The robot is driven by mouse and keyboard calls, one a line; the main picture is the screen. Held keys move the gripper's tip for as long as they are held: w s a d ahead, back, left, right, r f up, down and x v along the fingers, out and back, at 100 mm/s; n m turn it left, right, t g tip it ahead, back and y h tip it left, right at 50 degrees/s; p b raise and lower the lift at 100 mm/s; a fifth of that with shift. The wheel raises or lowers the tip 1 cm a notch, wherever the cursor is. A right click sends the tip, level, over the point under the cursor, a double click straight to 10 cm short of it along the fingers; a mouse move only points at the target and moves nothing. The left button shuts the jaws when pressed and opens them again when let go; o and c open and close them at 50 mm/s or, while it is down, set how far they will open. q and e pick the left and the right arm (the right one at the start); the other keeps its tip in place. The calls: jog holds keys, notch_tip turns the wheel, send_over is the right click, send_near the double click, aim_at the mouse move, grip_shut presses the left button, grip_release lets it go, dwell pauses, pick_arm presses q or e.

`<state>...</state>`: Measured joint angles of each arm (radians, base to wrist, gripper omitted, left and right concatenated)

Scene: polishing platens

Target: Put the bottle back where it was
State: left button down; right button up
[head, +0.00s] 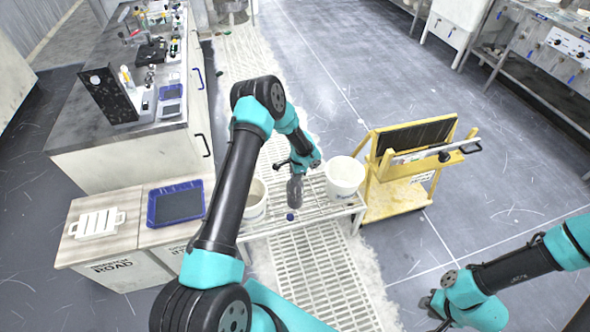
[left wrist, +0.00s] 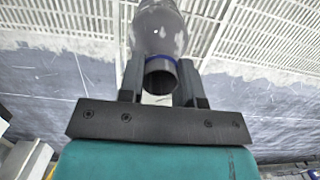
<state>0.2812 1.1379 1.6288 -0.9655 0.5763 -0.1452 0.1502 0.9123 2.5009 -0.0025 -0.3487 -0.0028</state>
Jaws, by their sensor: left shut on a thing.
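The bottle (head: 295,190) is grey and translucent, and hangs below my left gripper (head: 293,168) in the head view, in front of the wire rack. In the left wrist view, the bottle (left wrist: 160,32) has a blue ring near its neck. My left gripper (left wrist: 159,90) is shut on the neck, one finger on each side. My right gripper (head: 432,305) is at the lower right, far from the bottle; its fingers are too small to read. A small blue cap-like thing (head: 290,217) shows just below the bottle.
A white bucket (head: 344,178) stands on the wire rack (head: 318,211) right of the bottle. Another pale bucket (head: 254,203) is partly behind my left arm. A blue tray (head: 176,204) and a white tray (head: 97,223) lie on the left cabinets. A yellow cart (head: 402,195) stands right.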

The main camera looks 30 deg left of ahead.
pick_arm(q)
jog(key=w+a, duration=0.3)
jog(key=w, duration=0.2)
jog(key=shift+f, duration=0.25)
jog(key=shift+w+a, duration=0.1)
jog(key=shift+a, duration=0.05)
jog(key=shift+w+f, duration=0.2)
jog(key=shift+f, duration=1.6)
jog(key=c, duration=0.8)
grip_release()
jog(key=shift+f, duration=0.1)
notch_tip(320, 180, up, 12)
jog(key=w+d, duration=0.1)
jog(key=shift+w, duration=0.15)
